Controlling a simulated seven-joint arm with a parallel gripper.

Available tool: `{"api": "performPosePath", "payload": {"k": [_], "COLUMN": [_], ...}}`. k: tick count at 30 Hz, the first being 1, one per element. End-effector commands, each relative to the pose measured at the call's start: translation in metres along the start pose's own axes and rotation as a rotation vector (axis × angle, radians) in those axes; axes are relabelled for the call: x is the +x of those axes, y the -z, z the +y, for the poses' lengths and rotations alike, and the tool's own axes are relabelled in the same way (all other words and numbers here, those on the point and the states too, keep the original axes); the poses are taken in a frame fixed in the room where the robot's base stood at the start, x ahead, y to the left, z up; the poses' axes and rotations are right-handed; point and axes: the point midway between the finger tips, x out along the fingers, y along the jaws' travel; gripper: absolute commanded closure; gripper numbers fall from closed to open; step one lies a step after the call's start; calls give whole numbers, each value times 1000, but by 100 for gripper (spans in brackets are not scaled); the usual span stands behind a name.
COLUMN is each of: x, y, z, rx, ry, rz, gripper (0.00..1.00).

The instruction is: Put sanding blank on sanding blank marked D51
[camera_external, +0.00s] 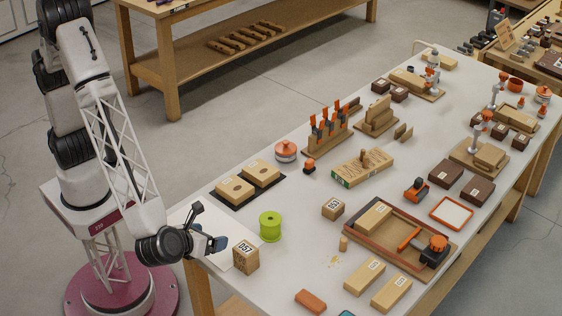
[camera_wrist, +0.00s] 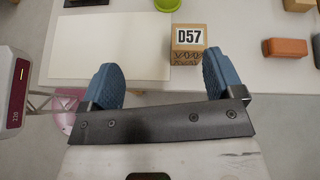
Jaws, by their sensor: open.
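A wooden block marked D57 (camera_external: 245,258) stands upright near the table's front-left edge. It also shows in the wrist view (camera_wrist: 188,42), just beyond my right-hand finger. My gripper (camera_external: 217,243) is beside this block, at the table edge. In the wrist view my gripper (camera_wrist: 160,80) is open, its two blue fingers wide apart with nothing between them. A smaller wooden block (camera_external: 333,208) with a white label stands farther back near the middle; its marking is too small to read surely. I cannot make out which block is marked D51.
A green spool (camera_external: 270,227) stands behind the D57 block. A wooden tray (camera_external: 368,242) holds a block and an orange-and-black tool. Two labelled wooden blocks (camera_external: 365,276) lie at the front. An orange block (camera_external: 310,301) lies near the front edge. A pale sheet (camera_wrist: 108,48) lies left of D57.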

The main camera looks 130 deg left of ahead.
Motion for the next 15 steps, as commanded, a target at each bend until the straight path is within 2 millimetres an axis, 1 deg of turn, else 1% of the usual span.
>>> {"api": "performPosePath", "payload": {"k": [1, 6, 15], "x": [-3, -13, -32], "y": [-13, -50, -104], "z": [8, 40, 100], "rx": [-33, -156, -374], "ry": [-14, -70, -170], "rz": [23, 112, 269], "gripper": [13, 13, 13]}}
